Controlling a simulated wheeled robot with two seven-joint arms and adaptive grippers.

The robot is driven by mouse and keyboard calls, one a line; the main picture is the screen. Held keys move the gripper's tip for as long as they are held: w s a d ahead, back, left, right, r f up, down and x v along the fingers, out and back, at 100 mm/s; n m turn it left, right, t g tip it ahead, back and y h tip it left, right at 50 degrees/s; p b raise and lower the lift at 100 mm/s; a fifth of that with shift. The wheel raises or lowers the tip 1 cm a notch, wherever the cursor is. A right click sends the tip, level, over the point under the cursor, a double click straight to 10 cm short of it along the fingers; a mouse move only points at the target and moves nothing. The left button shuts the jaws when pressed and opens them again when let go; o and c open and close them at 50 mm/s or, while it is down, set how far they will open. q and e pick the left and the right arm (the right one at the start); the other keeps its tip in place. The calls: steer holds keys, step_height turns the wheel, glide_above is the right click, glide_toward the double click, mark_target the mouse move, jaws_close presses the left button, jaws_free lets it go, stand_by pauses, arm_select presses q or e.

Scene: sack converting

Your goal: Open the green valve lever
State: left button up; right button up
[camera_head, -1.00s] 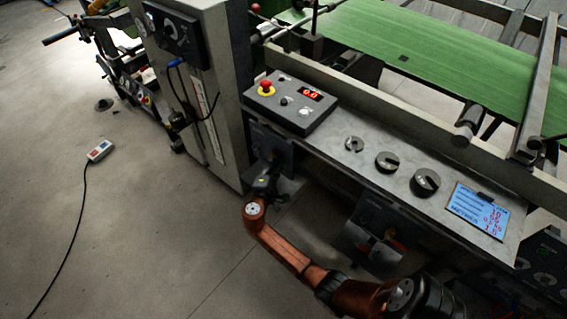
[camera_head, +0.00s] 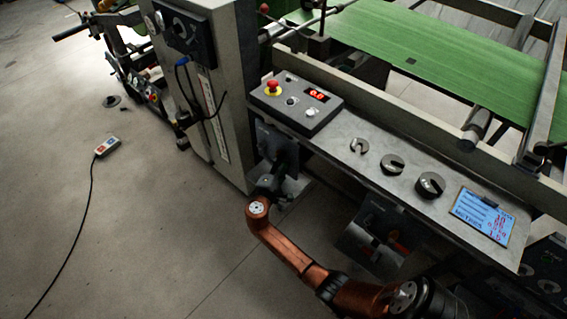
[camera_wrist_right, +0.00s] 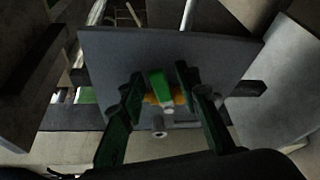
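The green valve lever (camera_wrist_right: 161,88) shows in the right wrist view in front of a dark grey plate (camera_wrist_right: 125,55), with an orange-brass valve body (camera_wrist_right: 179,99) behind it. My right gripper (camera_wrist_right: 158,78) is open, with one finger on each side of the lever. Gaps show between the fingers and the lever, and I cannot tell whether either finger touches it. In the head view my right gripper (camera_head: 272,180) is in front of a dark plate (camera_head: 275,146) below the control panel. The lever cannot be made out there. My left gripper is not in view.
A control box with a red emergency button (camera_head: 273,87) sits above my right gripper. A grey cabinet (camera_head: 232,120) stands close at left.

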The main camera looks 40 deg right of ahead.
steer(key=v, duration=1.2)
